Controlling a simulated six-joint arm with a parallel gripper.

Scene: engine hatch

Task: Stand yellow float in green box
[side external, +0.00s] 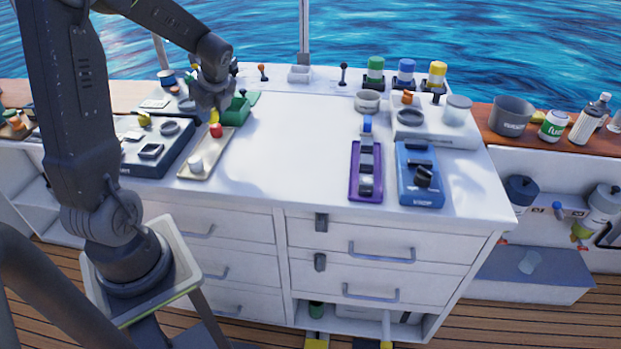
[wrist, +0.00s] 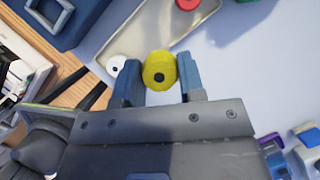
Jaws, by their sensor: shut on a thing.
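My gripper (side external: 213,106) is shut on the yellow float (side external: 214,117), which shows below the fingers in the side external view. In the wrist view, the round end of the yellow float (wrist: 159,70), with a dark centre, sits between the two fingers of my gripper (wrist: 158,80). The float is held above the beige tray (side external: 188,174), near the red float. The green box (side external: 236,112) stands just right of my gripper at the back left of the white worktop.
The tray holds a red float (side external: 216,130) and a white float (side external: 196,164). A dark blue case (side external: 145,160) lies left of the tray. A purple tray (side external: 354,185) and a blue case (side external: 420,192) lie at the right. The worktop's middle is clear.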

